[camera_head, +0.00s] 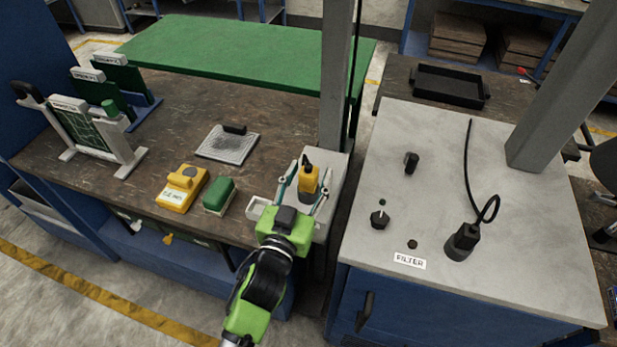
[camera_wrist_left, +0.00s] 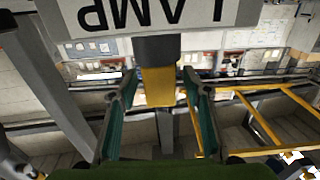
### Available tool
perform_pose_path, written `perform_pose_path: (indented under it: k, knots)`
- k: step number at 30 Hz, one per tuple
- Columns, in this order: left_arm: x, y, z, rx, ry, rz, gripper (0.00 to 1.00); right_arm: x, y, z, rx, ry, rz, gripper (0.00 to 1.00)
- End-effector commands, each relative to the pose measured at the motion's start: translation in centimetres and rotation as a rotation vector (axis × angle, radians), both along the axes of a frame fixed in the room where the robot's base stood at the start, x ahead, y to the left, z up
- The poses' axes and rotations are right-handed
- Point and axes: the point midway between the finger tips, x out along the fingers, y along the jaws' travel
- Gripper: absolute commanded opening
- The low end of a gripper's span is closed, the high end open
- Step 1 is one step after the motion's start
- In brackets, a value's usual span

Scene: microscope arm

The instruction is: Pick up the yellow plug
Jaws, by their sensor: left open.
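The yellow plug (camera_head: 309,182) stands upright on a light grey stand at the right end of the workbench, with a black top and a dark base. My left gripper (camera_head: 308,188) is open, with one finger on each side of the plug. In the left wrist view, the yellow plug (camera_wrist_left: 158,87) shows between the two green-lined fingers of my left gripper (camera_wrist_left: 160,92), with visible gaps at both sides. A dark part of it meets a white plate with an upside-down LAMP label (camera_wrist_left: 150,14). My right gripper is out of view.
Left of the stand are a yellow box (camera_head: 181,189), a green block (camera_head: 219,194) and a grey pad (camera_head: 228,146). A grey post (camera_head: 336,80) rises behind the plug. A grey cabinet top (camera_head: 400,260) with knobs and a black FILTER plug (camera_head: 462,242) lies to the right.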

Motion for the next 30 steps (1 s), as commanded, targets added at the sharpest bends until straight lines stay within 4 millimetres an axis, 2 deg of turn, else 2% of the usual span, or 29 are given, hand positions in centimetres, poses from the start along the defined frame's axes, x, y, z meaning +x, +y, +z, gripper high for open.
perform_pose_path:
  k: [1, 5, 6, 20, 26, 30]
  knots:
    - [0.0, 0.0, 0.0, 0.0, 0.0, 0.0, 0.37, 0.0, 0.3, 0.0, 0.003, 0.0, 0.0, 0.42]
    - [0.0, 0.0, 0.0, 0.0, 0.0, 0.0, 0.03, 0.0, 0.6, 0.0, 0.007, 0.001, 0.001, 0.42]
    - [0.0, 0.0, 0.0, 0.0, 0.0, 0.0, 0.01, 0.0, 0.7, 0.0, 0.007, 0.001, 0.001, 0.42]
    - [0.0, 0.0, 0.8, -0.001, -0.004, 0.0, 0.0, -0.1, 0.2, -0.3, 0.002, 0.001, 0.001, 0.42]
    - [0.0, 0.0, 3.0, -0.001, -0.008, 0.0, 0.0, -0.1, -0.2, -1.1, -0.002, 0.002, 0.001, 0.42]
    - [-1.4, 1.0, 5.1, -0.001, -0.005, 0.0, 0.0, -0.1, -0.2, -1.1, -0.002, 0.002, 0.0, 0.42]
